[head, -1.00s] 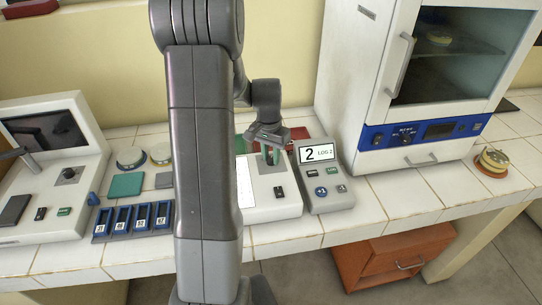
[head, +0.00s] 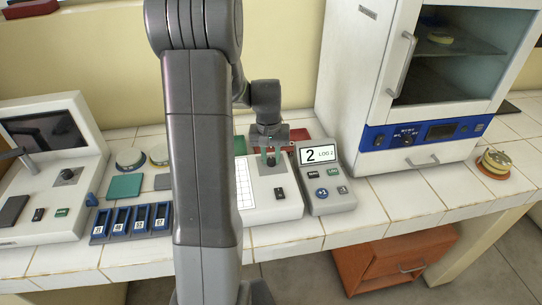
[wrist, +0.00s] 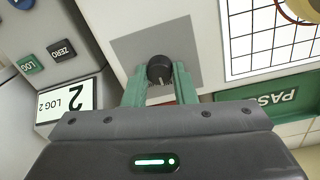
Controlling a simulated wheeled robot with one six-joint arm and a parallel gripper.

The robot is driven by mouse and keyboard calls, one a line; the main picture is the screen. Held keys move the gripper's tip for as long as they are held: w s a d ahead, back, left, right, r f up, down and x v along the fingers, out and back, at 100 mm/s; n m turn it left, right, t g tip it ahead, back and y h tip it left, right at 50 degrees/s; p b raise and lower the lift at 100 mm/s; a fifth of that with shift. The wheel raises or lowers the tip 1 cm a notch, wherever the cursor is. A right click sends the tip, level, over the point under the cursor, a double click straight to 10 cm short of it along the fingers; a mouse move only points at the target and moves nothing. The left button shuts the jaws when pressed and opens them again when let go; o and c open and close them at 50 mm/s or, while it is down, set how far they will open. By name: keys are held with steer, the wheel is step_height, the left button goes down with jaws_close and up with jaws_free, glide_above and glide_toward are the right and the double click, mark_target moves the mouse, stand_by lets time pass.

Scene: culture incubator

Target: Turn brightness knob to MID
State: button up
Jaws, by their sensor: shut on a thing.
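The brightness knob (wrist: 159,69) is a small black round knob with a pale pointer mark. In the wrist view it stands on a grey square panel (wrist: 195,35) of a white device, and its mark points toward the bottom of the picture. My gripper (wrist: 160,76) has its two green fingers on either side of the knob, shut on it. In the head view my gripper (head: 270,157) points down at the white device (head: 262,207), and its fingers largely hide the knob. No MID label is readable; any scale around the knob is hidden or too small.
A counter unit (head: 322,180) showing "2 LOG 2" stands close on the right of the device. An incubator (head: 355,70) stands beyond it. A blue slotted rack (head: 133,222) and a screen unit (head: 50,135) are on the left. A green PASS tray (wrist: 270,105) lies behind the device.

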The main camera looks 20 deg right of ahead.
mark_target(269, 159)
steer(key=o, duration=1)
steer(key=r, duration=1.4)
steer(key=shift+w+a+b, duration=0.15)
steer(key=shift+a+b, duration=0.15)
steer(key=shift+b, duration=0.05)
steer(key=shift+f, duration=0.2)
steer(key=f, duration=1.3)
steer(key=shift+d+f+p, duration=0.3)
steer(key=shift+f+p, duration=0.05)
steer(key=shift+p, duration=0.05)
steer(key=shift+r, duration=0.1)
